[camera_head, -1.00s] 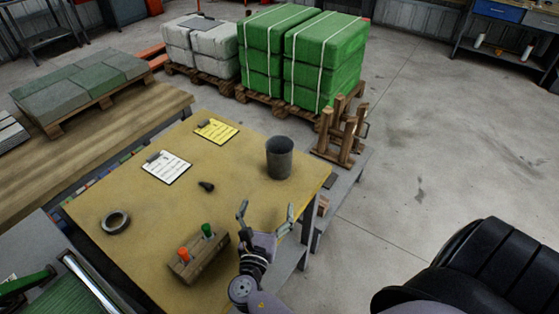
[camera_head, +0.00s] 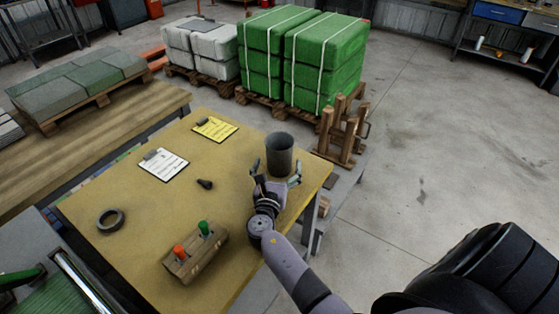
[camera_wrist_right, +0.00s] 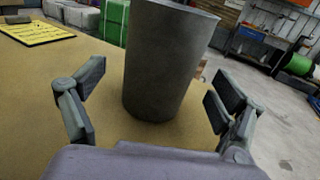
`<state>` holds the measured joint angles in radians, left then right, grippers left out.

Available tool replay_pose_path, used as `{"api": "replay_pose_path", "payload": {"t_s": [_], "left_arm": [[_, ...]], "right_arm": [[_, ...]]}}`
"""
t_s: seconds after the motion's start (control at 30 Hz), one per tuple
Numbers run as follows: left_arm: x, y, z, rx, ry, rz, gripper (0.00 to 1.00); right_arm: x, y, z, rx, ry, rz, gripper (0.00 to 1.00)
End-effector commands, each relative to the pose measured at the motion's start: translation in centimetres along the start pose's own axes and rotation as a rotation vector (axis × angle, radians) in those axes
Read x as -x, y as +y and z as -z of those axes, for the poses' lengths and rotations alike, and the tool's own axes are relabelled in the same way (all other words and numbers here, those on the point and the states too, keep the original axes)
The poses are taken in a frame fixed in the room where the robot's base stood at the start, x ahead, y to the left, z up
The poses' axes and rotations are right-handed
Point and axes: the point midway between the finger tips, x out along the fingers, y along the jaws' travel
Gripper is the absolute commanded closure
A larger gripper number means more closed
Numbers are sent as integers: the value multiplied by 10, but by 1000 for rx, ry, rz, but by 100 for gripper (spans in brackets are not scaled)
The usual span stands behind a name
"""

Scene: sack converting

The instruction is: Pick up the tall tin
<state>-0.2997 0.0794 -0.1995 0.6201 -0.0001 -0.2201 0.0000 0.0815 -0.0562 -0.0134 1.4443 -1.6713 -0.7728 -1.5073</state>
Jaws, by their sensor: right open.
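The tall tin (camera_head: 280,150) is a dark grey open-topped cylinder standing upright near the far right corner of the yellow table (camera_head: 130,225). In the right wrist view the tin (camera_wrist_right: 165,60) stands between the two fingers, with a gap on each side. My right gripper (camera_head: 277,175) is open, its fingers on either side of the tin's lower part. It also shows in the right wrist view (camera_wrist_right: 155,100). The tin's base is partly hidden by the gripper in the head view. My left gripper is not in view.
A wooden block with orange and green handles (camera_head: 195,252) sits at the table's front. A tape ring (camera_head: 110,221), a small dark object (camera_head: 205,184) and two clipboards, white (camera_head: 163,164) and yellow (camera_head: 215,129), lie to the left. A wooden rack (camera_head: 342,130) stands beyond the right edge.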

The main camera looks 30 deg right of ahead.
Motion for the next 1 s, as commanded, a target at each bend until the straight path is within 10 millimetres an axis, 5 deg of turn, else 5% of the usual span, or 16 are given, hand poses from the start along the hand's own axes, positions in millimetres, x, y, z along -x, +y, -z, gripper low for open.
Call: {"api": "replay_pose_path", "payload": {"t_s": [0.17, 0.43, 1.0], "left_arm": [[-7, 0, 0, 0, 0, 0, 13], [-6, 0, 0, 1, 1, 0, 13], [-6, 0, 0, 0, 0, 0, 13]], "right_arm": [[-20, 0, 1, 0, 0, 0, 10], [-22, 0, 0, 0, 0, 0, 11], [-22, 0, 0, 0, 0, 0, 49]]}}
